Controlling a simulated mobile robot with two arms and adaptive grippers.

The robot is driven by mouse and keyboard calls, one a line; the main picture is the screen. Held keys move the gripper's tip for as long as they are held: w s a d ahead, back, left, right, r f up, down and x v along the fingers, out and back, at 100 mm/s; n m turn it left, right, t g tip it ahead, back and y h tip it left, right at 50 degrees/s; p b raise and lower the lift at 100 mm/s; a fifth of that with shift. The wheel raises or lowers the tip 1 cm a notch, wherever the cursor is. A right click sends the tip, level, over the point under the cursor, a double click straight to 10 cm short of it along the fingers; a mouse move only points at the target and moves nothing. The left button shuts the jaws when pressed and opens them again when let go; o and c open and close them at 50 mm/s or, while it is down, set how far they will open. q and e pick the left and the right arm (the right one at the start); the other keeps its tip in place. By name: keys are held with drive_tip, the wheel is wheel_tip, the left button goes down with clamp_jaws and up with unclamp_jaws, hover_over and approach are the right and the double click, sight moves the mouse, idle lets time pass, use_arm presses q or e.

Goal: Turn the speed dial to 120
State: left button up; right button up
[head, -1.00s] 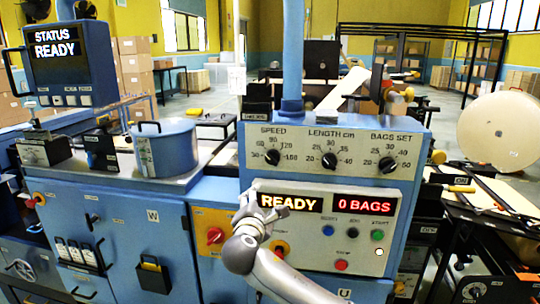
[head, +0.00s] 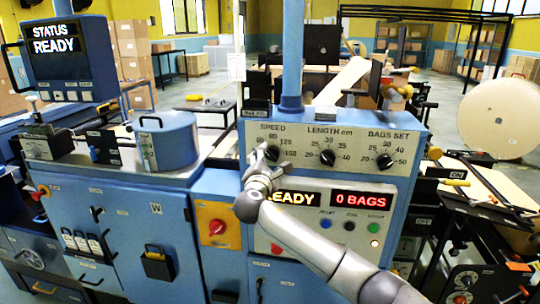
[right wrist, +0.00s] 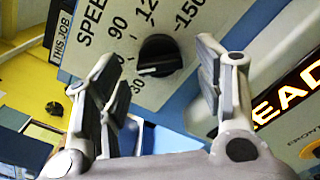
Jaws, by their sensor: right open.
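The speed dial (right wrist: 161,55) is a black knob on the pale panel in the right wrist view, with its white mark turned toward the low-number side, near 30 and 60. In the head view the speed dial (head: 272,154) is partly behind my right gripper (head: 262,162). In the right wrist view my right gripper (right wrist: 158,52) is open, its two fingers on either side of the dial in the picture. The fingers appear short of the knob; I see no contact. The left gripper is not in view.
The length dial (head: 327,157) and bags dial (head: 385,160) sit to the right on the same panel. Below them are the READY display (head: 292,198), the 0 BAGS display (head: 361,200) and several buttons. A blue pot (head: 165,142) stands at the left.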

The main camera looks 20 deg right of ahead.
drive_tip(key=shift+w+d, duration=0.25)
drive_tip(key=shift+w, duration=0.2)
drive_tip(key=shift+c, duration=0.3)
drive_tip(key=c, duration=1)
drive_tip(key=shift+o, duration=0.2)
drive_tip(key=shift+f+m+b, duration=0.25)
drive_tip(key=shift+m+b, duration=0.25)
drive_tip(key=shift+b, duration=0.2)
drive_tip(key=m+b, duration=1)
drive_tip(key=b, duration=0.1)
drive_tip(key=shift+f, duration=0.1)
drive_tip(key=m+b, duration=0.3)
drive_tip(key=shift+m, duration=0.3)
drive_tip(key=shift+m+b, duration=0.85)
drive_tip(key=shift+m, duration=0.65)
